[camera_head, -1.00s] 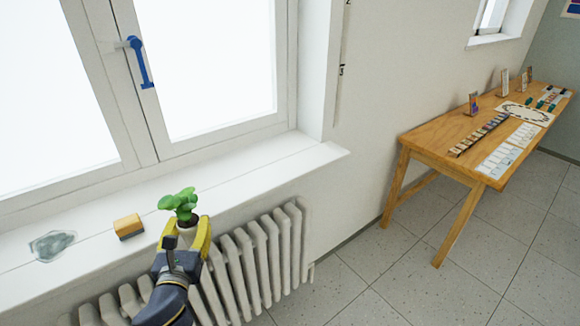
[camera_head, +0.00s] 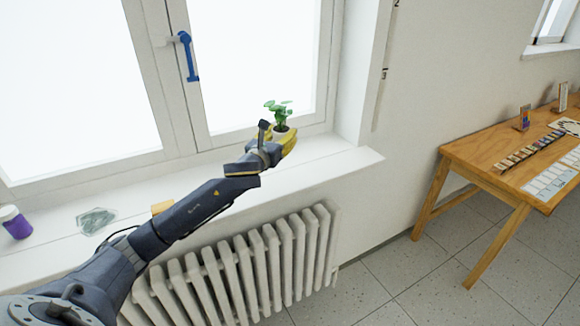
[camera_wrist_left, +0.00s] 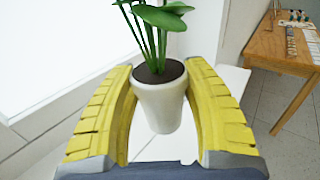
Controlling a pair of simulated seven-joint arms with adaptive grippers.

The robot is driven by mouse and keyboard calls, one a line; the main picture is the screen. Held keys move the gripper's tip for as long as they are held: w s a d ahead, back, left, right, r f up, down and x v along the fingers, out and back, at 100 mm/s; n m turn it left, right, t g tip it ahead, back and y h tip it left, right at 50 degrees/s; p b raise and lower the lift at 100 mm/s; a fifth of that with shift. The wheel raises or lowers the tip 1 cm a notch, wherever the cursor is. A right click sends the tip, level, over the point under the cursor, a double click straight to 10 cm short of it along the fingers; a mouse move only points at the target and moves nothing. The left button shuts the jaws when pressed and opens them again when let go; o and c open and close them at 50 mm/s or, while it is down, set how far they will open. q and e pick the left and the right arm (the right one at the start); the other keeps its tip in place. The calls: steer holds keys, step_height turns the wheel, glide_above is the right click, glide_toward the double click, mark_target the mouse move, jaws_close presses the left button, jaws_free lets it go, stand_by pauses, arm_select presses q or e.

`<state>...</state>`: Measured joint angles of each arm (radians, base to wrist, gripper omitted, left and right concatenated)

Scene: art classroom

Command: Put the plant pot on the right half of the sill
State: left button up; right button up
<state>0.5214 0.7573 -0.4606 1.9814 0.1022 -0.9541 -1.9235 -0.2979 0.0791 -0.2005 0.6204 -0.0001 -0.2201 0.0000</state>
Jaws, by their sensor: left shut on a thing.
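The plant pot (camera_wrist_left: 159,104) is white with dark soil and green leaves. In the head view the leaves (camera_head: 278,110) show above my left gripper (camera_head: 282,140). The gripper's yellow fingers are shut on the pot from both sides, and the pot is upright. It is over or at the right part of the white sill (camera_head: 340,166), near the window's right corner. In the left wrist view the gripper (camera_wrist_left: 160,120) holds the pot with the sill behind and below it. I cannot tell whether the pot's base touches the sill. My right gripper is not in view.
A yellow block (camera_head: 161,207), mostly hidden by my arm, a clear grey patch (camera_head: 96,220) and a purple jar with a white lid (camera_head: 15,222) are on the sill's left part. A radiator (camera_head: 270,262) stands below. A wooden table (camera_head: 480,160) is at right.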

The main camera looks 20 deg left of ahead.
arm_select(q)
steer(key=w+a+r+n+y, duration=0.1)
steer(key=w+a+r+y, duration=0.15)
steer(key=a+r, duration=0.65)
steer(key=shift+h, duration=0.25)
steer(key=f, duration=0.6)
steer(key=a+f, duration=0.1)
steer(key=f, duration=1.3)
steer(key=shift+w+a+f, duration=0.1)
steer(key=shift+w+a, duration=0.1)
steer(key=shift+w, duration=0.15)
steer(key=shift+f, duration=0.1)
steer(key=o, duration=1.4)
steer(key=s, duration=0.4)
steer(key=s+d, duration=0.1)
steer(key=s, duration=0.7)
steer(key=shift+d, duration=0.4)
